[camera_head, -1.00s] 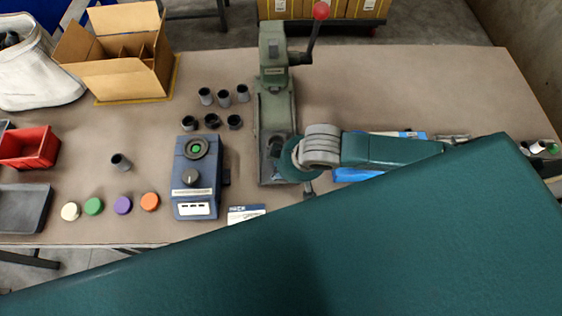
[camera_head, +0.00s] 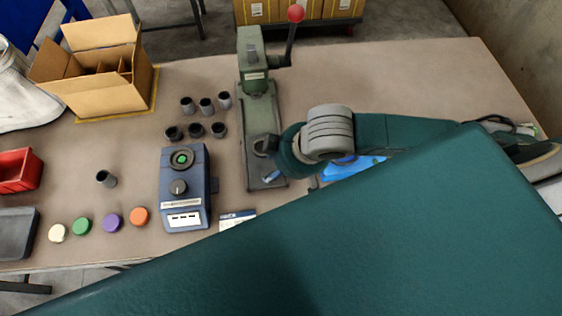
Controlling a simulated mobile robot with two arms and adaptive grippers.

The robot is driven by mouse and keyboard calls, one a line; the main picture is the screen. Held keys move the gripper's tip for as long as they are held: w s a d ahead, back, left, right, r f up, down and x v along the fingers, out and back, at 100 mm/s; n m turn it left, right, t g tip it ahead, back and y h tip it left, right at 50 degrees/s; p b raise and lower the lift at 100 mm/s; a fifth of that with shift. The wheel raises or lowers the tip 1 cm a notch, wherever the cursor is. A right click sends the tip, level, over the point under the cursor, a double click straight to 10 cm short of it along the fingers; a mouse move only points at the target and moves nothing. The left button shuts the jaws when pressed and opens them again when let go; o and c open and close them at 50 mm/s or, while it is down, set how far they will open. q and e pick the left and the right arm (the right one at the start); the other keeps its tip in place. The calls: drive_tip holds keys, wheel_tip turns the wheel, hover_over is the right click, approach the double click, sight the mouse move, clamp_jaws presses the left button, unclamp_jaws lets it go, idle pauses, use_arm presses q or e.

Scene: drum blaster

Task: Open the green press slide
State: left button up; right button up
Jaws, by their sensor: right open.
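The green press (camera_head: 258,110) stands upright on the table, with a lever ending in a red knob (camera_head: 296,13) at its top right. A dark round part (camera_head: 265,145) sits low on the press base; I cannot tell whether it belongs to the slide. My right gripper (camera_head: 279,173) is low beside the front end of the press base, mostly hidden under my own wrist. It is open, and contact with the slide cannot be made out. My left gripper is out of view.
A blue device (camera_head: 186,190) with a knob stands left of the press. A cardboard box (camera_head: 95,70) and a red bin (camera_head: 18,171) are at the left. A blue object (camera_head: 350,168) lies partly under my arm.

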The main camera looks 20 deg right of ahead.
drive_tip(key=shift+v, duration=1.45)
